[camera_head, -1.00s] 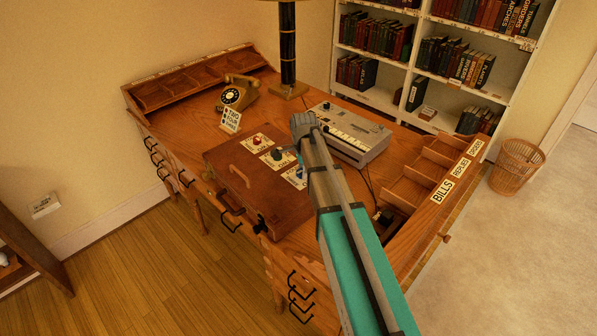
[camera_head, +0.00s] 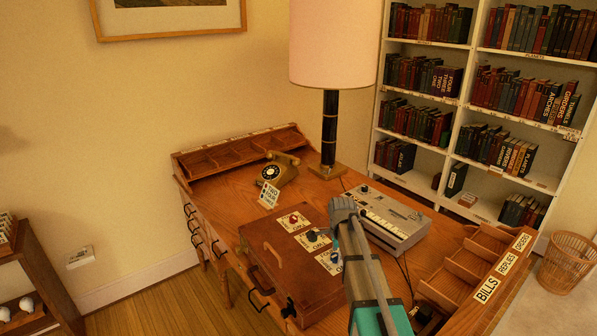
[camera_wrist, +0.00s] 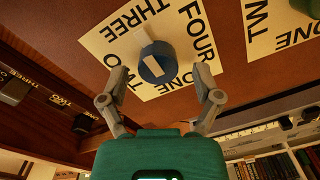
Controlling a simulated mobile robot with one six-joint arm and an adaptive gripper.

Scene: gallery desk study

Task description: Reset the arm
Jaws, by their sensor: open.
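My gripper (camera_wrist: 160,95) is open in the wrist view. Its two fingers stand apart on either side of a blue knob (camera_wrist: 155,62) on a cream card lettered with number words; whether they touch it I cannot tell. In the head view my gripper (camera_head: 338,232) hangs over the right end of a brown case (camera_head: 285,275) on the desk. The case carries a red knob (camera_head: 293,218), a dark knob (camera_head: 312,236) and the blue knob, partly hidden by my arm. My arm reaches up from the bottom edge.
On the desk (camera_head: 235,192) stand a rotary telephone (camera_head: 283,168), a number card (camera_head: 268,195), a lamp (camera_head: 329,130) and a grey keyed machine (camera_head: 390,218). Labelled trays (camera_head: 480,262) line the right side. Bookshelves (camera_head: 468,100) and a wicker basket (camera_head: 567,262) stand beyond.

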